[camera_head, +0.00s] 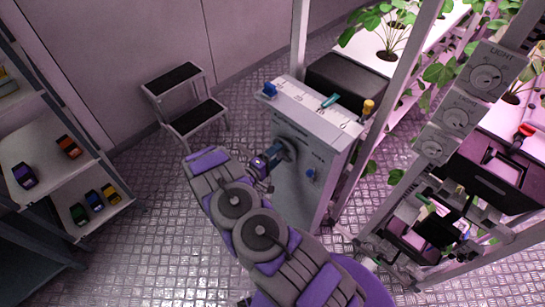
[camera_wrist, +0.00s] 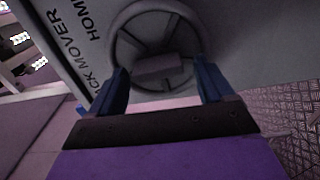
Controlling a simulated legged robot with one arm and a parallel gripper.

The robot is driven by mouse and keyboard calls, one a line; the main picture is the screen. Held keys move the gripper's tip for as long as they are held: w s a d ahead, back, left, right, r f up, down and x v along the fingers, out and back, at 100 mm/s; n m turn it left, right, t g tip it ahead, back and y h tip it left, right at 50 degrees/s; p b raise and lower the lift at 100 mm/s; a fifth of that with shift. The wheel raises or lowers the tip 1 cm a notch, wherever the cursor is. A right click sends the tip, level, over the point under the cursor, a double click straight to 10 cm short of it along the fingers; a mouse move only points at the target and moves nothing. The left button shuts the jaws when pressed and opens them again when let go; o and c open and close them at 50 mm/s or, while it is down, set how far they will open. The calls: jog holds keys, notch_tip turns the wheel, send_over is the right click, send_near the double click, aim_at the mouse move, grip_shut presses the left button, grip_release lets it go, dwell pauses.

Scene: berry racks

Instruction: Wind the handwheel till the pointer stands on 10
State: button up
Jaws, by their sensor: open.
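The grey handwheel (camera_head: 288,149) is on the front of a pale grey cabinet (camera_head: 300,195). In the wrist view the handwheel (camera_wrist: 176,22) shows as a ring with spokes and a block-like hub, beside black lettering with "MOVER" and "HOME". My gripper (camera_head: 270,158) is at the wheel. In the wrist view its two blue fingers (camera_wrist: 161,70) are apart, one on each side of the hub; I cannot tell whether they touch the wheel. A teal piece (camera_head: 330,100) stands on the cabinet's marked top, possibly the pointer; the marks are too small to read.
A blue piece (camera_head: 269,90) and a yellow-topped piece (camera_head: 368,107) stand at the top's ends. A blue knob (camera_head: 310,174) is on the cabinet front. A step stool (camera_head: 182,98) stands behind left. Racks flank both sides; metal floor (camera_head: 170,255) is clear left of my arm.

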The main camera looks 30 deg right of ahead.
jog(key=p+v, duration=0.2)
jog(key=v, duration=1.5)
jog(key=shift+a, duration=0.25)
